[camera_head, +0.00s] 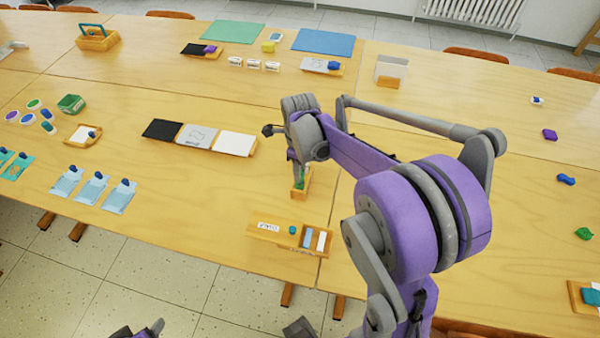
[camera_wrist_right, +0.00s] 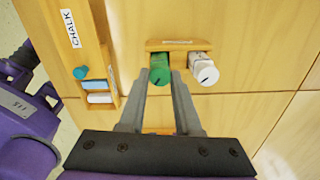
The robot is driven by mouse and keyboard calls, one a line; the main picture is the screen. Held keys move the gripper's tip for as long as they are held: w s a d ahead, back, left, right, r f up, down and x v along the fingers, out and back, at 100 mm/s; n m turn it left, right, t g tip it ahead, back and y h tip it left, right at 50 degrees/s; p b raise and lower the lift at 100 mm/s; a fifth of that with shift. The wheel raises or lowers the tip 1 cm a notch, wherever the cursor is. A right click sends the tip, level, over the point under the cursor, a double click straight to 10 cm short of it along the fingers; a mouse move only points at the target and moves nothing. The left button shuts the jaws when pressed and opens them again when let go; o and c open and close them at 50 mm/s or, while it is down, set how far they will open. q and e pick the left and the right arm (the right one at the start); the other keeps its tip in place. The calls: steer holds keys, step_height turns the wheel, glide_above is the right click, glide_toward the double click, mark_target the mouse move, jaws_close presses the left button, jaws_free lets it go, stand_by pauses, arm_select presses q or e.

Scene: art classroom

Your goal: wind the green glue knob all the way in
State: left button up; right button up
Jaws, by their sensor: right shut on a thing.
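The green glue knob (camera_wrist_right: 160,74) sits at a wooden holder (camera_wrist_right: 165,45) in the right wrist view. It shows as a small green spot (camera_head: 299,184) in the head view, low in the wooden holder (camera_head: 307,184). My right gripper (camera_wrist_right: 160,78) is shut on the green knob, with one finger on each side of it. In the head view my right gripper (camera_head: 298,176) reaches down to the holder, and my arm partly hides it. A white cylinder with a dark mark (camera_wrist_right: 206,72) stands right beside the green knob in the wrist view.
A wooden chalk box (camera_head: 262,230) with a teal knob (camera_head: 292,230) lies just in front of the holder, near the table edge. Black, grey and white panels (camera_head: 236,144) lie to the left. Bare table surrounds the holder's left side.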

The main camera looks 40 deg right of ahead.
steer(key=n, duration=0.6)
steer(key=o, duration=1.4)
steer(key=shift+o, duration=0.2)
steer(key=m, duration=0.5)
steer(key=shift+b, duration=0.35)
steer(key=m, duration=0.6)
steer(key=shift+b, duration=0.3)
steer(key=shift+c, duration=0.3)
steer(key=c, duration=1.4)
